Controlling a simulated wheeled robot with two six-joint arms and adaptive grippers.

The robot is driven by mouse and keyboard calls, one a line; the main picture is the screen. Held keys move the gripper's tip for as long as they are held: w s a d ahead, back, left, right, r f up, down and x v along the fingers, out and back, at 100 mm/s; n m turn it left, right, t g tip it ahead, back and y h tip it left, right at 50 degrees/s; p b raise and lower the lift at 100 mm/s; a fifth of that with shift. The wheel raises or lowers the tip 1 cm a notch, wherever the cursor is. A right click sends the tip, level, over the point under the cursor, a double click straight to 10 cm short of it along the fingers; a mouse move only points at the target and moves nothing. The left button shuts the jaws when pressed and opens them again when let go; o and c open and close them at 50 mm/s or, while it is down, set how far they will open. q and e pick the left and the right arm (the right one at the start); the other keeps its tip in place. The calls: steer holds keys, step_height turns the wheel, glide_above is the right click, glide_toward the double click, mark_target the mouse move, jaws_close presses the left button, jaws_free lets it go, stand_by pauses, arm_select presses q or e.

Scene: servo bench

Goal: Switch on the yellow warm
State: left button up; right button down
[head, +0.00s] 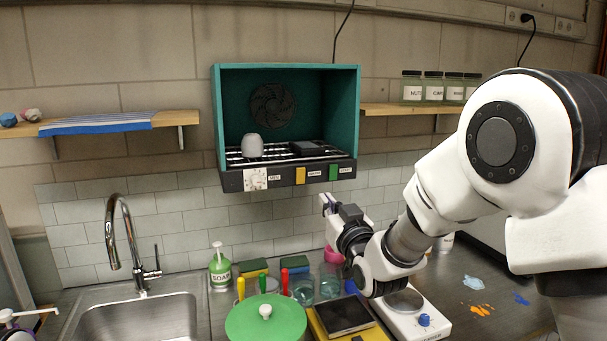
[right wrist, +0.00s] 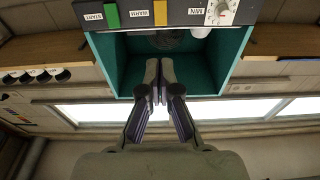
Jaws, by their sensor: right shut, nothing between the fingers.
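The yellow button (head: 300,175) sits on the front panel of a teal open-fronted oven box (head: 215,120), left of the green button (head: 333,172). In the right wrist view the picture is upside down, and the yellow button (right wrist: 160,13) is beside a label reading WARM. My right gripper (head: 328,203) is below the panel, to the right of the yellow button in the head view. Its fingers (right wrist: 160,68) are shut and empty, and show apart from the button. My left gripper is not in view.
A white dial (head: 255,179) is at the panel's left end. A grey cup-like thing (head: 252,146) stands inside the box. Below are a sink (head: 140,318), a soap bottle (head: 220,268), a green lid (head: 265,330) and a white scale (head: 420,318). Shelves flank the box.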

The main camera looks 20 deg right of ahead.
steer(key=p, duration=0.2)
glide_toward(301, 171)
steer(key=w+p, duration=0.1)
steer(key=w, duration=0.1)
steer(key=w+p, duration=0.2)
steer(key=w, duration=0.1)
steer(key=w+p, duration=0.2)
steer(key=shift+w+a+r, duration=0.15)
steer(key=shift+w+r, duration=0.05)
steer(key=shift+r, duration=0.15)
steer(key=shift+s, duration=0.15)
steer(key=shift+r, duration=0.1)
